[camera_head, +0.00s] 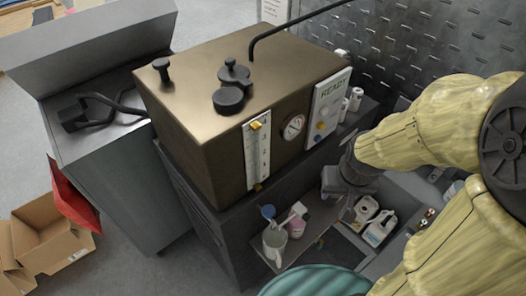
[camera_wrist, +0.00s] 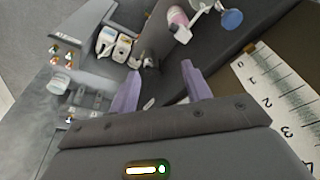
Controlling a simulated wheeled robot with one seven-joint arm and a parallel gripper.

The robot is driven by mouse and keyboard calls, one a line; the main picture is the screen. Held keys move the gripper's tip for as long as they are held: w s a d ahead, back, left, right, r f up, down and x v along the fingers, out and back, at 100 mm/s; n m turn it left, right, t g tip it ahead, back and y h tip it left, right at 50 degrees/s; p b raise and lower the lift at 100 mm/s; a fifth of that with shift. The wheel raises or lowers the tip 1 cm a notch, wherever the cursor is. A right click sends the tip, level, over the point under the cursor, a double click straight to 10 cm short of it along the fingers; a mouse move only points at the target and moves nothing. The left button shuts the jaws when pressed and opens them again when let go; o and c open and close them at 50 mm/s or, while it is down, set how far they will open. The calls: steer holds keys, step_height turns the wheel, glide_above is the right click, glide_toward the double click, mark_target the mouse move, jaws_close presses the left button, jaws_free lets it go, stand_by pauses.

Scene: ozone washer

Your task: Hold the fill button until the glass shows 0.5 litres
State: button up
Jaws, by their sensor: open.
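The bronze washer box (camera_head: 190,110) stands on a dark cabinet. On its front is a tall white scale with a glass (camera_head: 257,155), with a yellow piece near its top. The scale also shows in the wrist view (camera_wrist: 275,95), with numerals 0 to 4; I cannot make out a liquid level. A white panel (camera_head: 331,98) reads READY and bears small yellow and blue buttons; I cannot tell which is the fill button. The panel is out of the wrist view. My gripper (camera_wrist: 160,72) is open and empty, its two purple fingers apart. In the head view it is below the panel, touching no button.
A round gauge (camera_head: 293,128) sits between scale and panel. Below the box, a shelf holds a clear jug (camera_head: 274,243) and a pink bottle (camera_head: 297,225). White jugs (camera_head: 379,228) stand in a bin to the right. A cardboard box (camera_head: 45,235) lies on the floor at left.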

jaws_close()
stand_by(1.6)
